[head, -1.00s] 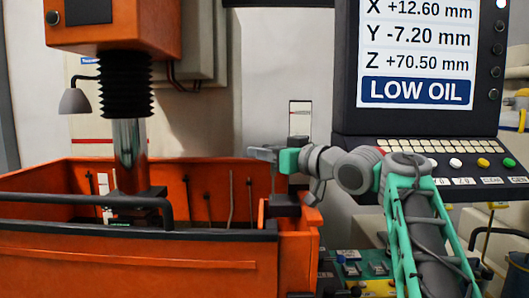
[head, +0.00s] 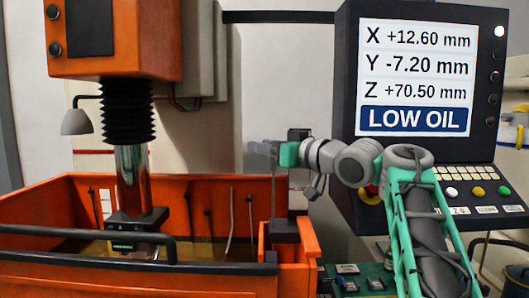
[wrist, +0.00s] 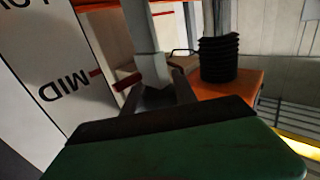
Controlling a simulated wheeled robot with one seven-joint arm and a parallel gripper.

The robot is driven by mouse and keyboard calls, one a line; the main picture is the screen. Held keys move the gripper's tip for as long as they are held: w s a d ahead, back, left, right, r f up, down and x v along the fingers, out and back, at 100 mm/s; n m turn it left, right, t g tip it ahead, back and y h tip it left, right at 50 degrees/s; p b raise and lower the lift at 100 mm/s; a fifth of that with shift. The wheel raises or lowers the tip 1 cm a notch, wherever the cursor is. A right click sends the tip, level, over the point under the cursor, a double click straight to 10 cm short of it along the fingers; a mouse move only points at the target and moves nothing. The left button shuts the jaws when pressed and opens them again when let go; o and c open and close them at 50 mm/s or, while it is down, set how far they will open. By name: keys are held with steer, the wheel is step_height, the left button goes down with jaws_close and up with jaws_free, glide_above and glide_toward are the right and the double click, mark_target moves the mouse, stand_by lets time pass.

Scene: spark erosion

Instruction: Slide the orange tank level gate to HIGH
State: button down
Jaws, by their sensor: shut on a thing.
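The level gate shows as a thin upright grey bar (head: 274,205) at the right end of the orange tank (head: 315,245). My gripper (head: 265,148) is at the bar's upper part, above the tank rim. In the wrist view the grey bar (wrist: 146,40) runs down between my dark fingertips (wrist: 160,95), which are shut on it. A white scale plate (wrist: 45,75) stands beside the bar there, with MID (wrist: 63,85) readable upside down beside a red mark. In the head view my gripper and arm mostly cover the plate. The exact grip contact is partly hidden.
The control panel screen (head: 416,78) reads LOW OIL, with buttons below it at right. The orange machine head (head: 115,40) and its column (head: 130,175) stand over the tank at left. Brownish liquid (head: 95,248) shows inside the tank.

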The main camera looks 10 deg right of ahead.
step_height(320, 180, up, 4)
steer(key=shift+r+p, duration=0.1)
steer(key=shift+p, duration=0.7)
steer(key=c, duration=1.3)
jaws_free()
steer(key=shift+o, duration=0.2)
steer(key=b+v, duration=0.2)
steer(key=v, duration=0.6)
